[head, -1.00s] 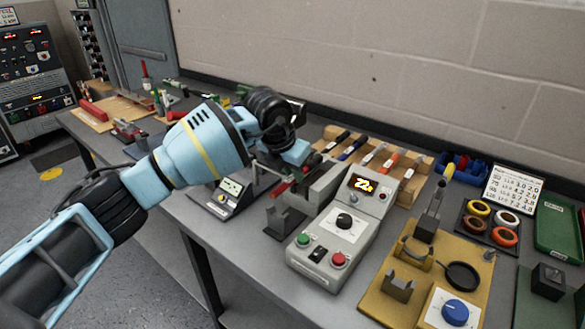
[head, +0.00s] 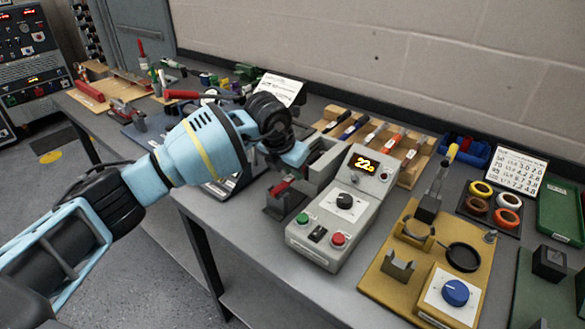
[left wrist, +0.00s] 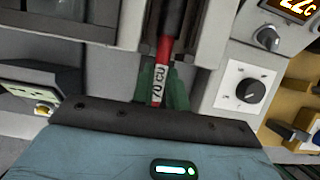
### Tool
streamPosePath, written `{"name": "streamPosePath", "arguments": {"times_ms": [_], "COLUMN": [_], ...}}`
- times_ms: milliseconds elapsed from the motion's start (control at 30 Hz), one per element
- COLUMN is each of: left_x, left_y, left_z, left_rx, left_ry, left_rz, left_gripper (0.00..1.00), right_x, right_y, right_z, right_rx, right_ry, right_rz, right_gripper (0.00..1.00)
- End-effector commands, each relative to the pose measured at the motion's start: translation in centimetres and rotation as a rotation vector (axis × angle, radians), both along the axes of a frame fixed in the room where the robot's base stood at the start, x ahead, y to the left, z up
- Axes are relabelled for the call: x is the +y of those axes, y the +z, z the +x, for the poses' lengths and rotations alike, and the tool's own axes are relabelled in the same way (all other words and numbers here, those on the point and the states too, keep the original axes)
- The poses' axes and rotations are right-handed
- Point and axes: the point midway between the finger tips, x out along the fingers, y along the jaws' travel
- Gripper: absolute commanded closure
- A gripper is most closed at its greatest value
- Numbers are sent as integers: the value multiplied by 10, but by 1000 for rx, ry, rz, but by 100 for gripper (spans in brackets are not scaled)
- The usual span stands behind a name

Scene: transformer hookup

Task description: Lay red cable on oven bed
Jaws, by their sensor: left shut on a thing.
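The red cable (head: 280,187) shows as a short red piece under my left gripper in the head view. In the left wrist view the red cable (left wrist: 164,52) runs upright in the picture, with a white printed label and a dark upper part. My left gripper (head: 288,172) is shut on it; its fingertips are mostly hidden by the wrist. The oven (head: 340,210) is a grey box with a lit display, knob and buttons. Its grey bed block (head: 322,168) and a dark cradle (head: 286,203) stand at its left. The cable lies low at the cradle; contact is unclear.
A yellow board (head: 385,285) with a blue-knobbed unit and a round black dish stands right of the oven. A wooden tool rack (head: 410,170) is behind it. Coloured rings (head: 494,203) and a green tray (head: 560,222) are farther right.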

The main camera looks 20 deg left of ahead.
Motion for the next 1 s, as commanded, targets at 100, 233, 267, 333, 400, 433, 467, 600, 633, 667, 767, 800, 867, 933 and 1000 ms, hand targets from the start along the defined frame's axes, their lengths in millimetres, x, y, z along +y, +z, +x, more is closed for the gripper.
{"name": "streamPosePath", "arguments": {"times_ms": [100,233,267,333,400,433,467,600,633,667,767,800,867,933,1000], "left_x": [0,0,0,0,0,0,0,0,0,0,0,0,0,0,0], "left_y": [1,1,1,1,1,1,1,1,1,1,1,0,0,0,0], "left_z": [0,0,0,0,0,0,0,0,0,0,0,0,0,0,0], "left_rx": [-1,-1,-1,-1,-1,-1,-1,-2,-2,-2,-2,-2,-1,-1,-1], "left_ry": [0,0,0,0,0,0,0,0,0,-1,-1,-1,-1,0,0], "left_rz": [0,0,0,0,0,0,0,-1,-1,0,0,0,0,-1,-1], "left_gripper": [100,100,100,100,100,100,100,100,100,100,100,100,100,100,100], "right_x": [0,0,0,1,1,2,2,2,2,2,2,2,2,2,2], "right_y": [0,0,0,1,1,1,2,4,4,4,5,5,5,4,4], "right_z": [0,0,0,1,1,1,2,3,3,4,4,4,4,4,4], "right_rx": [-1,-1,-1,-1,-2,-2,-3,-7,-8,-9,-10,-10,-10,-9,-9], "right_ry": [0,-1,-2,-2,-4,-5,-6,-8,-8,-7,-7,-7,-7,-7,-6], "right_rz": [0,1,1,2,4,4,4,6,7,6,6,6,6,6,6], "right_gripper": [64,64,64,64,64,64,64,64,64,64,64,64,64,64,64]}}
